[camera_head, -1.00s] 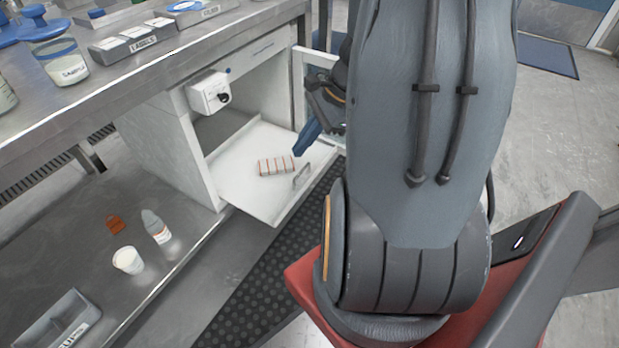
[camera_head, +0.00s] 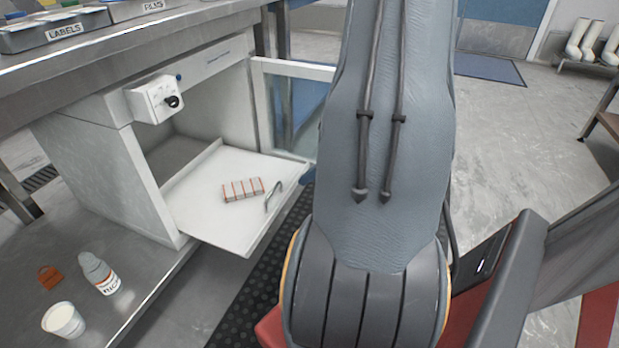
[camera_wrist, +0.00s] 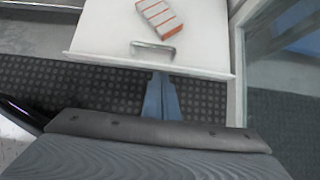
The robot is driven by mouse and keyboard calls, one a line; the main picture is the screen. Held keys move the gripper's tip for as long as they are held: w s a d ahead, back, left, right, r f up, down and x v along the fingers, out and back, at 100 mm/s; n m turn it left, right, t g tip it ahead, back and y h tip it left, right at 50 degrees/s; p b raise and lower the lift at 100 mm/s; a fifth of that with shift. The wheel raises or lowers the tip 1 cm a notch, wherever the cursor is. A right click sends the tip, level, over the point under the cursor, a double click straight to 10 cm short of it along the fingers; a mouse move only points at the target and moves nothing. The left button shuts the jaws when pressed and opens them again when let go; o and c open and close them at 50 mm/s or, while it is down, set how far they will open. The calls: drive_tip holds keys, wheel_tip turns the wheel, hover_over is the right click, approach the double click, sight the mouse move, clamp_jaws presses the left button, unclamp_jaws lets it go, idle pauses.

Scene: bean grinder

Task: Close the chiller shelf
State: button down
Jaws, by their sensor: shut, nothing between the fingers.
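The white chiller shelf (camera_head: 205,214) is pulled out from the white chiller cabinet (camera_head: 100,180). Its metal handle (camera_head: 272,196) stands at the front edge. An orange-and-white striped box (camera_head: 243,189) lies on the shelf behind the handle. In the wrist view the shelf (camera_wrist: 105,32), its handle (camera_wrist: 153,50) and the box (camera_wrist: 157,17) show ahead of my gripper. My gripper (camera_wrist: 161,76) has its blue fingers together and empty, close to the shelf's front edge near the handle; I cannot tell whether they touch.
The chiller's glass door (camera_head: 290,110) stands open to the right of the shelf. A white control box with a black knob (camera_head: 155,99) is on the cabinet front. A bottle (camera_head: 99,273), a white cup (camera_head: 64,321) and an orange item (camera_head: 50,277) stand on the lower steel surface.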

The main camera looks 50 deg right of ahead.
drive_tip(key=w+a+f+b, duration=0.2)
drive_tip(key=w+f+b, duration=0.1)
drive_tip(key=w+f, duration=0.2)
drive_tip(key=shift+w+a+b, duration=0.25)
drive_tip(key=shift+w+b, duration=0.15)
drive_tip(key=shift+w, duration=0.55)
